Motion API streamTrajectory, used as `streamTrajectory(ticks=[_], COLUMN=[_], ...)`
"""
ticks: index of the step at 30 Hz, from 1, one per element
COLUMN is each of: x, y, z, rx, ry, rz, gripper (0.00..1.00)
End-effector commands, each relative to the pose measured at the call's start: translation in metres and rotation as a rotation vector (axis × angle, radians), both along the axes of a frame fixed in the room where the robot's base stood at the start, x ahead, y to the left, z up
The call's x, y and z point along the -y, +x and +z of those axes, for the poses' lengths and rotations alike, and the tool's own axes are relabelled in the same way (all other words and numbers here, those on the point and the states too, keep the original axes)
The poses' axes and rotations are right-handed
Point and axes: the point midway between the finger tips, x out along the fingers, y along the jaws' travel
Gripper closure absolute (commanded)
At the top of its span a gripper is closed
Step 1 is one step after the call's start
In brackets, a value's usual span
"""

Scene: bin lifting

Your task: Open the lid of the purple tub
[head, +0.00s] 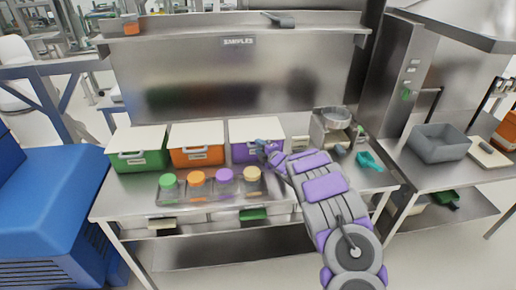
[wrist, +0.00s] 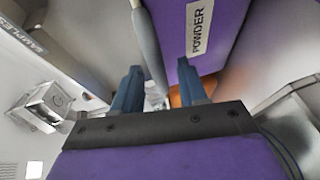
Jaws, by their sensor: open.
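The purple tub (head: 241,153) stands on the steel bench, right of the orange tub. Its pale lid (head: 256,129) lies flat on top. My gripper (head: 262,148) is at the front right of the tub, near the lid's front edge. In the wrist view the tub's purple wall (wrist: 226,28) carries a POWDER label, and a grey rim strip (wrist: 146,42) runs down toward the gap between my blue fingers (wrist: 160,84). The fingers are apart, with nothing clamped between them. I cannot tell whether they touch the lid or tub.
A green tub (head: 136,160) and an orange tub (head: 195,157) stand to the left, both lidded. A tray of colour-capped jars (head: 210,187) sits in front. A steel scale-like device (head: 331,128) and a teal scoop (head: 370,161) are on the right. A shelf (head: 230,28) hangs above.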

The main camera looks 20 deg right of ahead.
Motion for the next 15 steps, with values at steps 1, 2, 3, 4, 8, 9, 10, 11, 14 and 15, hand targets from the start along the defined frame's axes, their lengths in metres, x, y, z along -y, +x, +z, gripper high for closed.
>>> streamTrajectory(ticks=[1, 2, 3, 4, 8, 9, 10, 11, 14, 15], x=[0.000, 0.000, -0.001, -0.001, -0.002, -0.003, -0.004, -0.004, -0.005, -0.005], y=[0.004, 0.006, 0.008, 0.010, 0.014, 0.015, 0.015, 0.015, 0.016, 0.015], z=[-0.003, -0.004, -0.004, -0.003, -0.003, -0.002, -0.002, -0.002, -0.002, -0.002], rx=[-0.001, -0.002, -0.002, -0.002, 0.000, 0.000, 0.000, 0.000, -0.001, -0.001], ry=[0.002, 0.002, 0.001, 0.001, -0.001, -0.002, -0.002, -0.003, -0.003, -0.003], rz=[0.000, -0.001, -0.001, -0.001, -0.001, -0.001, -0.001, 0.000, -0.001, -0.001], gripper=[0.58, 0.58, 0.58, 0.58, 0.58, 0.58, 0.58, 0.58, 0.58, 0.58])
